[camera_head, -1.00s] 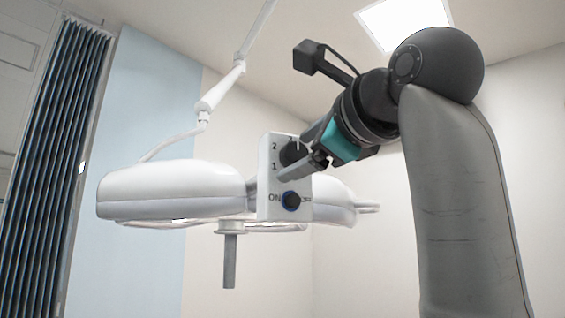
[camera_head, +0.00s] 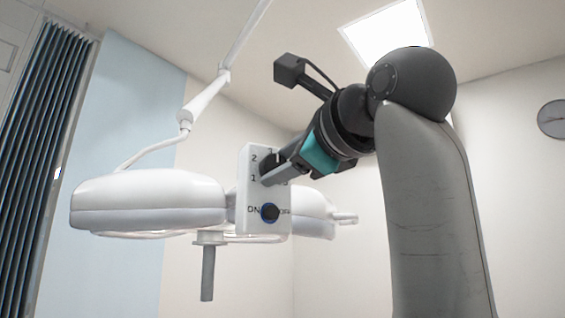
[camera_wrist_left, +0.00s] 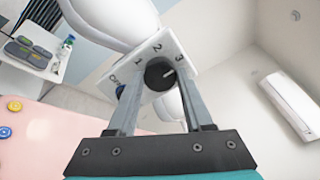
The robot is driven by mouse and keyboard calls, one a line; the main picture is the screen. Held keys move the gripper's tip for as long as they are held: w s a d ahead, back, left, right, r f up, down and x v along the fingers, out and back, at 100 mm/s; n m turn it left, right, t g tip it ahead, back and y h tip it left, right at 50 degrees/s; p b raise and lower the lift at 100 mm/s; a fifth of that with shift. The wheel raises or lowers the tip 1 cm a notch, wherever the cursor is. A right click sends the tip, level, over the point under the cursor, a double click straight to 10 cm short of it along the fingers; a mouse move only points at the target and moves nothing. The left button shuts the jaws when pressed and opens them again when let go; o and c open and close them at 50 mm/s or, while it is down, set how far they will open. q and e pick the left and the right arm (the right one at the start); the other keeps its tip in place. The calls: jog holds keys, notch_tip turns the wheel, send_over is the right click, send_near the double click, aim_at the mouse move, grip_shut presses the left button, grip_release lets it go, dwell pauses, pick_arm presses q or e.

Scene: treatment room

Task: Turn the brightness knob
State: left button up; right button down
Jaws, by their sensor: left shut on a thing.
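The brightness knob (camera_wrist_left: 160,75) is a round black dial with a light pointer line, on a white control panel (camera_wrist_left: 182,45) marked 1, 2 and 3. In the wrist view the pointer slants towards the 3 side. My left gripper (camera_wrist_left: 161,82) has one finger on each side of the knob and is shut on it. In the head view the knob (camera_head: 267,163) is partly hidden by my left gripper (camera_head: 271,174). A blue-ringed ON/OFF knob (camera_head: 269,212) sits lower on the panel. My right gripper is not in view.
The panel is on a white surgical lamp (camera_head: 150,200) hung from a jointed arm (camera_head: 205,98). A grey handle (camera_head: 207,272) hangs below the lamp. A dark curtain (camera_head: 55,150) is at the left. A wall clock (camera_head: 552,118) is at the right.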

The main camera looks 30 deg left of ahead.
pick_arm(q)
jog(key=shift+m, duration=0.3)
grip_shut()
jog(key=m+p, duration=0.1)
jog(key=m, duration=0.3)
jog(key=shift+m+p, duration=0.3)
jog(key=shift+p, duration=0.05)
jog(key=m+p, duration=0.1)
jog(key=m, duration=0.3)
jog(key=shift+m, duration=1.3)
jog(key=o, duration=1.3)
grip_release()
jog(key=shift+c, duration=0.2)
jog(key=shift+p, duration=0.3)
